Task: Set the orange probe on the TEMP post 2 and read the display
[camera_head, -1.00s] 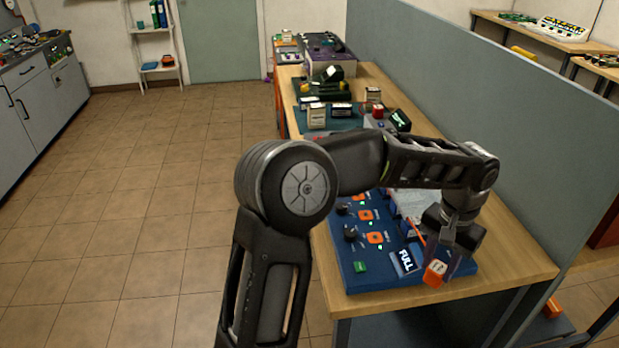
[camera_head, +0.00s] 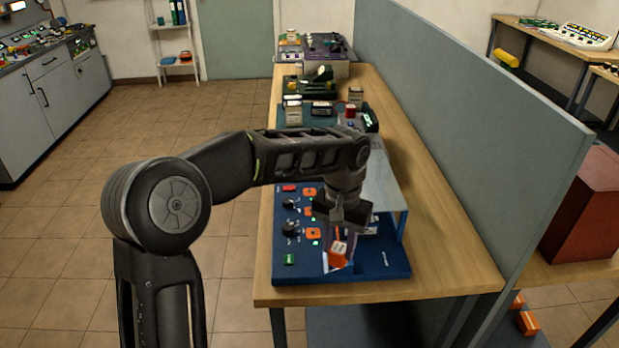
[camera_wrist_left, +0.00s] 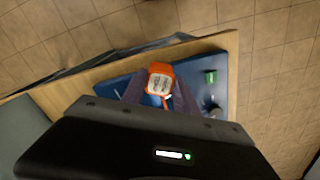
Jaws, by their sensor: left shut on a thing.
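My left gripper (camera_head: 340,258) is shut on the orange probe (camera_head: 338,249), which has a white label on top. It holds the probe over the front part of the blue panel (camera_head: 385,268); I cannot tell whether it touches. The probe also shows between the fingers in the left wrist view (camera_wrist_left: 160,78). On the panel's left side are orange-framed posts (camera_head: 313,234), black knobs and a green block (camera_head: 289,259). I cannot make out which post is TEMP post 2. My arm and gripper hide part of the panel and any display. My right gripper is not in view.
The panel lies on a long wooden table (camera_head: 450,250), bare along its right side. A grey partition (camera_head: 470,130) runs along the table's right. Several small devices and boxes (camera_head: 293,112) stand farther back. Tiled floor (camera_head: 60,250) is open to the left.

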